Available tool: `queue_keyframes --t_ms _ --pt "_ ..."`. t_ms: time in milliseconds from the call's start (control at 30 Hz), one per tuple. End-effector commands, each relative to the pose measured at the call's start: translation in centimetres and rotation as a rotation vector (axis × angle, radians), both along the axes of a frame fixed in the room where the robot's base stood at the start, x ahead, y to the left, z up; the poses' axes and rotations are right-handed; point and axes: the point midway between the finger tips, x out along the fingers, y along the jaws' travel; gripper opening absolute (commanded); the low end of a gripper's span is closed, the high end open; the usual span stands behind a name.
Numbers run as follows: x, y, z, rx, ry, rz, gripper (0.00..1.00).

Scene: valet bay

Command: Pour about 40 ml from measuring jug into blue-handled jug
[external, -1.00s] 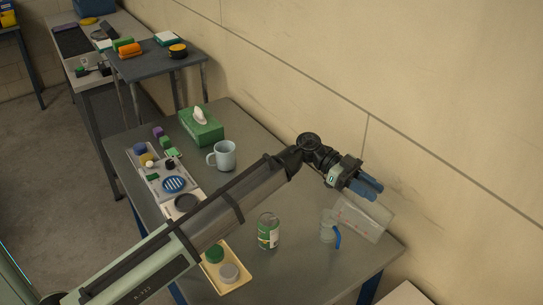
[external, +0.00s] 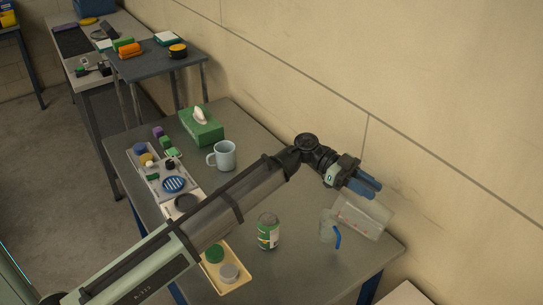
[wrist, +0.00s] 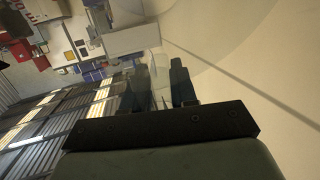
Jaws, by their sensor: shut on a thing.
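My gripper (external: 366,186) has blue fingers and is at the right of the grey table, near the wall. It is shut on a clear, see-through vessel, the measuring jug (external: 364,216), which looks tilted, hanging below the fingers. In the wrist view the jug (wrist: 160,72) shows as a pale clear shape between the dark fingers. The small clear blue-handled jug (external: 327,230) stands on the table just left of and below the measuring jug, its blue handle facing right. The measuring jug overlaps it closely in the picture; I cannot tell whether they touch. No liquid level or stream can be made out.
A cream tray (external: 238,284) with round lids is at the front. A pale mug (external: 224,156) and a green tissue box (external: 203,130) are farther back. The wall rises close behind my gripper.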

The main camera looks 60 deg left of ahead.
Motion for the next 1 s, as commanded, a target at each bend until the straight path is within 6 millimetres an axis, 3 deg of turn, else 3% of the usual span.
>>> queue_keyframes --t_ms 333,700,1000 --pt "0.0 0.0 0.1 -0.003 -0.002 0.0 0.0" --pt "1.1 -4.0 -1.5 0.251 0.061 -0.002 0.0" --pt "1.2 -4.5 -1.7 0.306 0.077 -0.001 0.0"
